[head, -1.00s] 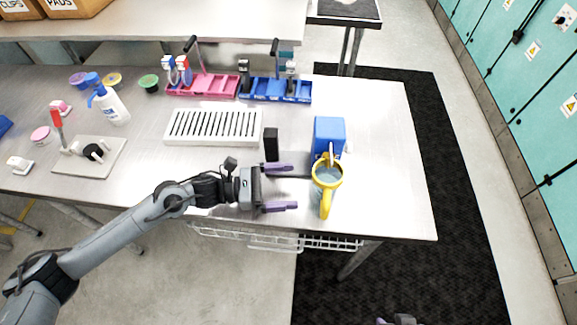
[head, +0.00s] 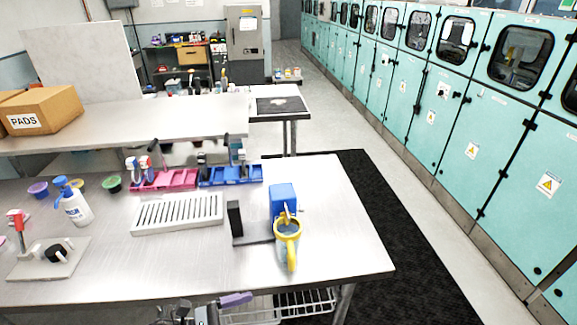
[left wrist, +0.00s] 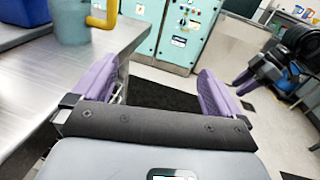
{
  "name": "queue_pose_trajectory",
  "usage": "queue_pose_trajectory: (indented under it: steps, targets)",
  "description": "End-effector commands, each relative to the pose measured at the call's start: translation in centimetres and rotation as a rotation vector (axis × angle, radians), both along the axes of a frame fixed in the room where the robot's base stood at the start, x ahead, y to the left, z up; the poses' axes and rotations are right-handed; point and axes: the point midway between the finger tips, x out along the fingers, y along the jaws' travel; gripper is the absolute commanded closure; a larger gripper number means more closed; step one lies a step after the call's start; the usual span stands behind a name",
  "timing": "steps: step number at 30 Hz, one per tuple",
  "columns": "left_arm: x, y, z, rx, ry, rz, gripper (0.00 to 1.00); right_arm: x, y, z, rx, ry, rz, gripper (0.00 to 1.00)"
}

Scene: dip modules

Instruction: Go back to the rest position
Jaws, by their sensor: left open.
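My left gripper (left wrist: 157,68) is open and empty, with its two purple fingers wide apart in the left wrist view. In the head view one purple finger of it (head: 235,300) shows low at the table's front edge; the rest is mostly cut off by the frame. A purple finger and dark body at the right of the left wrist view look like my right gripper (left wrist: 245,82); its opening is unclear. A mug-like jug with yellow rim and handle (head: 289,230) stands on the table by a blue box (head: 283,200), apart from my left gripper.
The steel table (head: 340,230) also holds a white slotted tray (head: 178,213), pink bins (head: 165,180), blue bins (head: 230,175), a pump bottle (head: 75,207) and a board with a red-handled tool (head: 45,258). A wire basket (head: 305,302) hangs below the front edge. Teal cabinets (head: 440,105) line the right.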

Motion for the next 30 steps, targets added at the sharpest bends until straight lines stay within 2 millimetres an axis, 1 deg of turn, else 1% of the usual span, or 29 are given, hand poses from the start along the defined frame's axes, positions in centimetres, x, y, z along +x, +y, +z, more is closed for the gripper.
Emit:
queue_pose_trajectory:
  steps: [1, 3, 7, 11, 14, 15, 17, 18, 20, 21, 23, 24, 26, 27, 29, 30]
  targets:
    - [-0.9, -0.6, -1.2, -0.014, 0.029, -0.004, 0.00, 0.0, 0.1, -0.1, 0.002, 0.001, 0.000, 0.57]
    - [-2.1, -1.4, -2.4, -0.038, 0.065, -0.005, 0.00, 0.0, 0.1, -0.1, 0.003, 0.002, -0.001, 0.57]
    - [-4.4, -3.1, -3.8, -0.096, 0.123, -0.009, 0.00, 0.5, 0.1, 0.2, 0.004, -0.012, -0.002, 0.57]
    - [-7.0, -5.3, -4.1, -0.184, 0.172, -0.004, 0.00, 0.7, 0.0, 0.4, 0.002, -0.018, -0.002, 0.57]
    - [-8.8, -7.0, -3.9, -0.255, 0.224, 0.041, 0.00, 0.6, 0.0, 0.3, 0.001, -0.014, -0.001, 0.57]
    - [-9.3, -7.6, -3.8, -0.285, 0.265, 0.076, 0.00, 0.5, 0.0, 0.2, 0.000, -0.011, 0.000, 0.57]
    - [-9.9, -8.3, -3.6, -0.337, 0.368, 0.155, 0.00, 0.3, 0.0, 0.1, -0.001, -0.006, 0.001, 0.57]
    - [-10.0, -8.3, -3.6, -0.376, 0.465, 0.226, 0.00, 0.2, -0.1, 0.1, -0.003, -0.005, 0.002, 0.57]
    - [-9.9, -7.6, -3.8, -0.445, 0.653, 0.359, 0.00, 0.1, -0.1, 0.0, -0.005, -0.003, 0.003, 0.57]
    - [-9.7, -6.6, -4.3, -0.495, 0.786, 0.451, 0.00, 0.1, -0.1, 0.0, -0.006, -0.003, 0.003, 0.57]
    - [-9.6, -4.8, -5.1, -0.578, 0.984, 0.594, 0.00, 0.1, -0.2, 0.0, -0.007, -0.003, 0.005, 0.57]
    - [-9.7, -3.3, -5.7, -0.641, 1.114, 0.690, 0.00, 0.1, -0.2, 0.0, -0.009, -0.002, 0.006, 0.57]
    - [-10.2, -1.0, -6.7, -0.748, 1.303, 0.838, 0.00, 0.1, -0.3, 0.0, -0.010, -0.002, 0.006, 0.57]
    - [-10.7, 0.7, -7.3, -0.830, 1.421, 0.939, 0.00, 0.1, -0.2, 0.0, -0.010, -0.002, 0.006, 0.57]
    - [-11.6, 3.1, -8.1, -0.969, 1.588, 1.092, 0.00, 0.1, -0.2, 0.0, -0.010, -0.001, 0.005, 0.57]
    - [-12.4, 4.6, -8.6, -1.071, 1.687, 1.192, 0.00, 0.1, -0.2, 0.0, -0.009, -0.001, 0.006, 0.57]
